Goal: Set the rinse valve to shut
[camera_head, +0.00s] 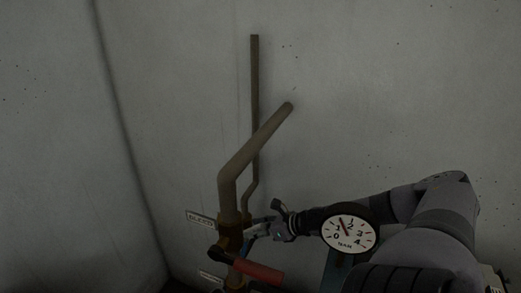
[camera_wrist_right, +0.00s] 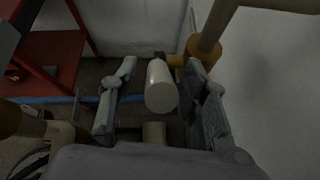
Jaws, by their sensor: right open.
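A brass-coloured valve body (camera_head: 232,240) sits on the brown pipe at lower centre in the head view. A lever with a red grip (camera_head: 260,273) shows just below it, pointing right. I cannot read which one is the rinse valve. My right gripper (camera_head: 262,230) is beside the valve body, to its right. In the right wrist view my right gripper (camera_wrist_right: 160,103) is open. A pale round-ended cylinder (camera_wrist_right: 161,88) shows between its fingers, with visible gaps on both sides. The brass fitting (camera_wrist_right: 206,51) is beyond the right finger. My left gripper is out of view.
A round dial gauge (camera_head: 349,233) stands right of the valve, close to my right arm. Small label plates (camera_head: 201,219) stick out left of the pipe. The thick pipe (camera_head: 258,149) bends up into the wall. A red frame (camera_wrist_right: 52,62) shows in the wrist view.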

